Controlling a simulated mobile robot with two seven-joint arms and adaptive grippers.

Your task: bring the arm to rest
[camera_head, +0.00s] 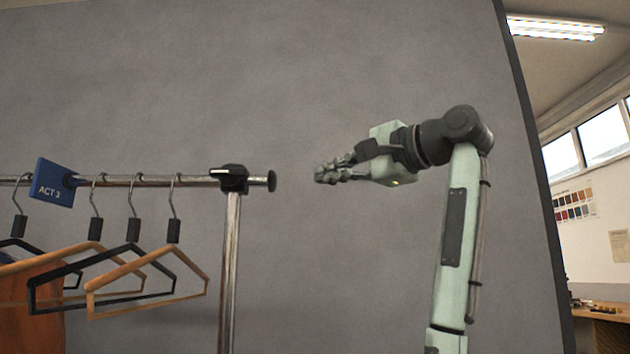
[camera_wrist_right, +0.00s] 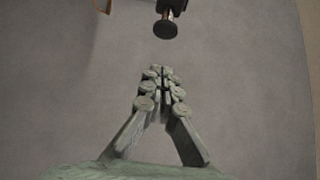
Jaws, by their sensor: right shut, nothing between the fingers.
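My right arm rises at the right of the head view, bent at the top, with its right gripper (camera_head: 322,174) pointing left toward the end of a clothes rail (camera_head: 200,181). The gripper is apart from the rail's dark end cap (camera_head: 271,181). In the right wrist view the right gripper's fingers (camera_wrist_right: 160,72) meet at the tips, shut with nothing between them. The rail's end cap (camera_wrist_right: 166,29) shows ahead of the fingertips, with a gap. My left gripper is in neither view.
Black and wooden hangers (camera_head: 150,262) hang on the rail at the left, by a blue "ACT 3" sign (camera_head: 53,180). An orange-brown garment (camera_head: 35,310) hangs at the lower left. A grey wall panel (camera_head: 330,80) stands behind. A wooden table (camera_head: 605,322) is at the far right.

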